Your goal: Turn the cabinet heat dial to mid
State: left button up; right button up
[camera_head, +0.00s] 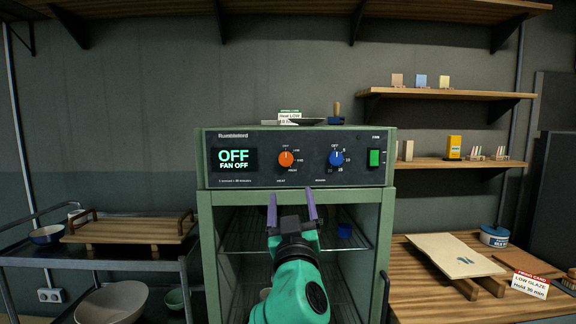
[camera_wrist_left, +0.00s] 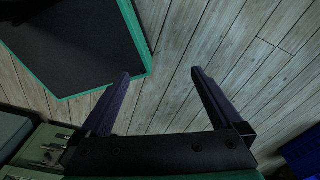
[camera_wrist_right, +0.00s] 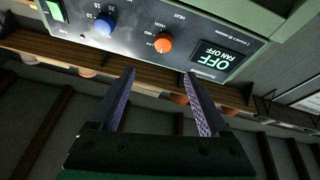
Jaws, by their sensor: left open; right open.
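The cabinet (camera_head: 204,240) is green with a dark control panel (camera_head: 262,148) on top. The orange heat dial (camera_head: 286,159) has its mark pointing up; it also shows in the right wrist view (camera_wrist_right: 163,43). The display (camera_head: 236,159) reads "OFF" and "FAN OFF". My right gripper (camera_head: 292,208) is open and empty, just below the panel in front of the cabinet opening, apart from the dial. In the right wrist view its fingers (camera_wrist_right: 163,88) point toward the panel. My left gripper (camera_wrist_left: 158,80) is open and empty above the plank floor, seen only in the left wrist view.
A blue dial (camera_head: 336,158) and a green switch (camera_head: 375,158) sit right of the heat dial. A sign (camera_head: 289,116) and a small tool stand on the cabinet top. A cart (camera_head: 60,252) stands left, a wooden table (camera_head: 430,300) right. Shelves (camera_head: 450,94) hang at right.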

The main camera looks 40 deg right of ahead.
jog(key=p, duration=0.3)
send_near(286, 161)
jog(key=p+x, duration=0.3)
jog(key=x, duration=0.5)
jog(key=shift+w, duration=0.1)
pick_arm(q)
notch_tip(286, 161, up, 7)
jog(key=w, duration=0.1)
jog(key=shift+w+a+f, duration=0.2)
jog(key=shift+a, duration=0.1)
pick_arm(e)
jog(key=c, duration=0.4)
grip_shut()
pick_arm(q)
jog(key=shift+s+f, duration=0.1)
